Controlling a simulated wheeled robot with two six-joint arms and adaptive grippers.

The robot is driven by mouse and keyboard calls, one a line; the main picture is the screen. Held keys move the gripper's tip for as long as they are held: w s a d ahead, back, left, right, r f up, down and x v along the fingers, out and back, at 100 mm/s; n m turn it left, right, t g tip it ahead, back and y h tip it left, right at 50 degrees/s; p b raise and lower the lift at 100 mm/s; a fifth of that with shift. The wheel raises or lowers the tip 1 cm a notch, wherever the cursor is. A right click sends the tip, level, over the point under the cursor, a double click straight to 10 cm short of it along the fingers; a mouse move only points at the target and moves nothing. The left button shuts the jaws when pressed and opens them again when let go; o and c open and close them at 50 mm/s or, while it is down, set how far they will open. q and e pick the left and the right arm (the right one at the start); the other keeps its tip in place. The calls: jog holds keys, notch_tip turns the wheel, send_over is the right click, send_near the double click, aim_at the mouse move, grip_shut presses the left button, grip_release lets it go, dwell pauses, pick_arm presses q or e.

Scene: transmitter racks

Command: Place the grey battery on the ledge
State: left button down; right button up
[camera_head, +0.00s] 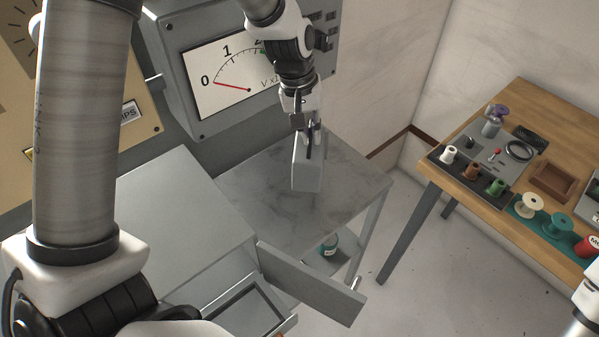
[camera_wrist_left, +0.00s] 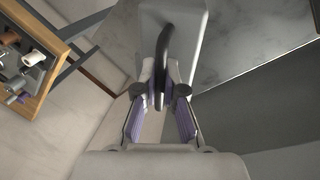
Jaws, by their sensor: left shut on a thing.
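The grey battery (camera_head: 307,168) is a pale box with a dark handle on top. It hangs upright below my left gripper (camera_head: 312,128), over the right part of the grey marbled ledge (camera_head: 245,178). I cannot tell whether its base touches the ledge. In the left wrist view, my left gripper (camera_wrist_left: 161,105) is shut on the black handle (camera_wrist_left: 162,60) of the battery (camera_wrist_left: 187,22). The marbled ledge (camera_wrist_left: 245,40) shows behind it there. My right gripper is not in view; only a piece of my right arm shows at the lower right corner.
A meter panel (camera_head: 225,85) stands behind the ledge. A grey cabinet (camera_head: 175,215) is at its left, with an open drawer (camera_head: 240,310) and its front panel (camera_head: 310,283). A wooden workbench (camera_head: 535,108) with spools stands right.

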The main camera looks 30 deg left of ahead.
aim_at(315, 148)
pick_arm(q)
jog(key=f, duration=0.1)
jog(key=d+f, duration=0.1)
jog(key=f, duration=0.1)
jog(key=shift+s+d, duration=0.2)
jog(key=shift+s, duration=0.05)
jog(key=f, duration=0.5)
jog(key=shift+w+a, duration=0.2)
jog(key=shift+a, duration=0.2)
jog(key=shift+d+f, duration=0.15)
jog(key=shift+d, duration=0.05)
jog(key=shift+f, duration=0.1)
jog(key=c, duration=1.3)
grip_release()
jog(key=shift+s+a, duration=0.1)
jog(key=shift+o, duration=0.2)
